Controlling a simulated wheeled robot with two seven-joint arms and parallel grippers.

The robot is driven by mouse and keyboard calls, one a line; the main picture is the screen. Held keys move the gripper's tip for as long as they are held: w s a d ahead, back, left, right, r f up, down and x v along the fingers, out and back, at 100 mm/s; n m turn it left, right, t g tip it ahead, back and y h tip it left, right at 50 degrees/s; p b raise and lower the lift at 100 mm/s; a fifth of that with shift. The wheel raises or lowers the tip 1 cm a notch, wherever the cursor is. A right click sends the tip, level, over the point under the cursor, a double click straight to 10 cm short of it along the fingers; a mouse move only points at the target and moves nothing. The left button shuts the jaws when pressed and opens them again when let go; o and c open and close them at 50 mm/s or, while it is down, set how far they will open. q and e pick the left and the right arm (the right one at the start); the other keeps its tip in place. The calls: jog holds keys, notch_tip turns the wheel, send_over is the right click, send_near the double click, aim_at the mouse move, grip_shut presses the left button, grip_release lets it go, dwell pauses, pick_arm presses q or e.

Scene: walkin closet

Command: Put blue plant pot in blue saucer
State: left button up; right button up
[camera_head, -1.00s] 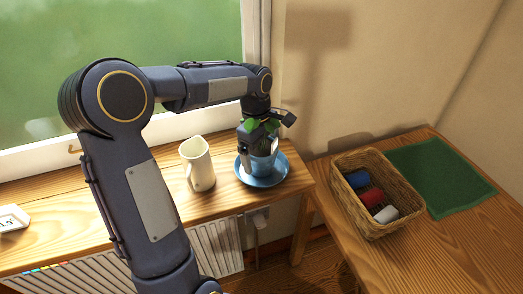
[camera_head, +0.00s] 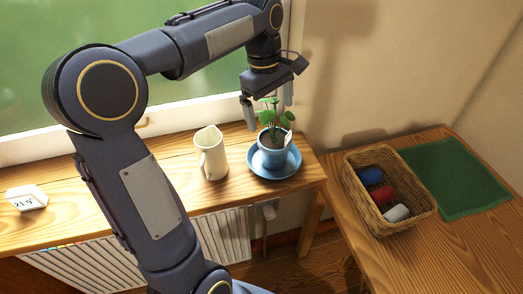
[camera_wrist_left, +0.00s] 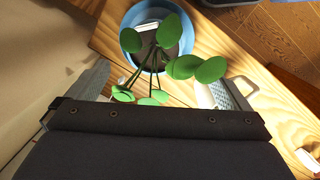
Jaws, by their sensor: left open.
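The blue plant pot (camera_head: 272,157), with a green leafy plant and a white tag, stands upright in the blue saucer (camera_head: 284,173) on the wooden sill by the window. The saucer's rim shows around the pot's base. My left gripper (camera_head: 268,114) is open and empty above the pot, with its fingers at the height of the plant's top and apart from the pot. In the left wrist view the plant's leaves (camera_wrist_left: 208,70) spread between the open fingers and partly cover the pot. My right gripper is not in view.
A cream pitcher (camera_head: 211,158) stands just left of the saucer. A white clock-like display (camera_head: 27,198) is at far left. On the right table are a wicker basket (camera_head: 416,214) with coloured rolls and a green mat (camera_head: 460,177). A radiator (camera_head: 130,252) is below the sill.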

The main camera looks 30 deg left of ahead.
pick_arm(q)
jog(key=s+d+f+m+t+h, duration=0.1)
jog(key=s+d+f+m+t, duration=0.1)
jog(key=s+d+f+m, duration=0.2)
jog(key=s+d+f+m+t+h, duration=0.1)
jog(key=s+d+f+m+t, duration=0.2)
jog(key=s+m, duration=0.6)
jog(key=s+d+f, duration=0.1)
jog(key=s, duration=0.7)
jog(key=shift+d+m, duration=0.15)
jog(key=shift+m, duration=0.25)
